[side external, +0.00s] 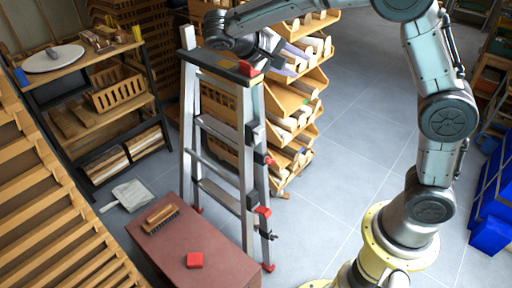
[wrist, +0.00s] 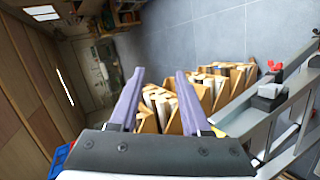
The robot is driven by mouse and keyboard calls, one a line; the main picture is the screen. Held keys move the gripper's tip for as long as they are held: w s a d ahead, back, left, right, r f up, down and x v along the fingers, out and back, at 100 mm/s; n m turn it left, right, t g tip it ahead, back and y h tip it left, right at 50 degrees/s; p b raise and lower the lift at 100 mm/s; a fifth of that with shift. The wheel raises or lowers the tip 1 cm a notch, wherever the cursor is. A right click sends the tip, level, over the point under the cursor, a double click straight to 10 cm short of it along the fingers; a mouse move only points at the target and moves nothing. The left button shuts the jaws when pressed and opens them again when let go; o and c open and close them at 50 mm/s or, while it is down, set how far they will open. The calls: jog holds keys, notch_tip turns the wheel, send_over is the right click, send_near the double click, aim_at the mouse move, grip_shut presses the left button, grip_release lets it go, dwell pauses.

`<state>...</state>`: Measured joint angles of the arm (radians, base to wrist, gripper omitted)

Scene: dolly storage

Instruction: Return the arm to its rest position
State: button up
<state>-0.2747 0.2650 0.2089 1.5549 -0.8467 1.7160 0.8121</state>
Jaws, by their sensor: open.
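My gripper (side external: 298,62) is beside the top of the stepladder (side external: 243,122) in the side external view, in front of the shelf rack of bins. Its two purple fingers point to the right and are spread apart. In the wrist view my gripper (wrist: 160,73) shows both fingers parallel with a clear gap and nothing held between them. The stepladder's metal rails also show at the right of the wrist view (wrist: 285,118). My wrist overlaps the ladder's top in the side view, and I cannot tell whether they touch.
A reddish-brown table (side external: 222,262) holds a brush (side external: 161,217) and a red block (side external: 195,260). A dustpan (side external: 128,195) lies on the floor. The bin rack (side external: 312,78) stands behind the ladder. A shelf (side external: 88,68) is at left, blue crates (side external: 492,205) at right. Grey floor (side external: 365,140) is clear mid-right.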

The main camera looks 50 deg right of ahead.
jog(key=s+d+r+t+y, duration=0.15)
jog(key=s+t+y, duration=0.35)
jog(key=s, duration=1.1)
jog(key=s+a+f+n+t+y, duration=0.3)
jog(key=s+a+f+n+y, duration=0.1)
jog(key=a, duration=0.4)
jog(key=shift+s+f+y, duration=0.3)
jog(key=shift+f+y, duration=0.45)
jog(key=shift+y, duration=0.35)
